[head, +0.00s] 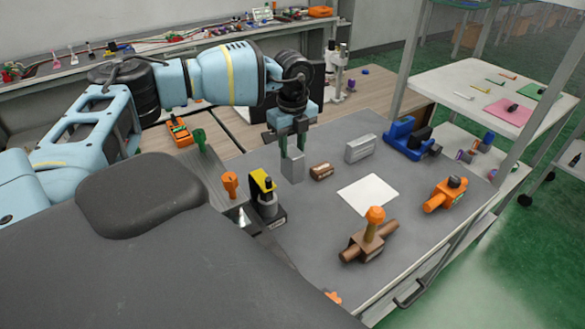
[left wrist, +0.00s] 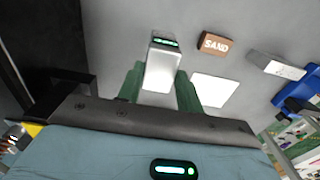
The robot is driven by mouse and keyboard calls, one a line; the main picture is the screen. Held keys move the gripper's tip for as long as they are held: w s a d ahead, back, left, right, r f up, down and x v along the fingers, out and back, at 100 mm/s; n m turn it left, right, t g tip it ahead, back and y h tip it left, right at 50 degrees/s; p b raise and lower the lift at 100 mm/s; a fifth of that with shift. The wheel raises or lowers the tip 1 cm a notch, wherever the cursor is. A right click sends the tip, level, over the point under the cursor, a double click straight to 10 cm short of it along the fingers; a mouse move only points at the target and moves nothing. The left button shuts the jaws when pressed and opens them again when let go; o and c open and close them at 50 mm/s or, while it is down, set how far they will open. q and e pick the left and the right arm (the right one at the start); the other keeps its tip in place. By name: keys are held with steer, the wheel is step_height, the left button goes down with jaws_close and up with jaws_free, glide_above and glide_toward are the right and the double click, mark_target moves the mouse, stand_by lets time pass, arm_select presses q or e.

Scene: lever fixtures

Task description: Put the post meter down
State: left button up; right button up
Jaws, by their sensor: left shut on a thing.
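The post meter, a pale grey upright box (head: 292,168) with a small lit display, is between the green fingers of my left gripper (head: 292,145). The left wrist view shows the box (left wrist: 160,70) with its teal display (left wrist: 165,41) at the far end. My left gripper is shut on it, one finger on each side. The box is at or just above the grey table top (head: 300,225); I cannot tell whether its base touches. My right gripper is not in view.
A brown block marked SAND (left wrist: 215,44) stands close to the right of the box. A grey block (head: 360,148), a white square (head: 367,194) and a blue fixture (head: 408,138) lie farther right. A yellow-black lever fixture (head: 264,195) and orange-brown one (head: 370,238) stand nearer.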

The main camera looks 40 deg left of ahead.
mark_target(293, 165)
arm_select(q)
steer(key=shift+w+f, duration=0.1)
steer(key=shift+f, duration=3.15)
steer(key=shift+f, duration=0.1)
steer(key=o, duration=1.2)
step_height(293, 165, up, 12)
steer(key=shift+r, duration=0.1)
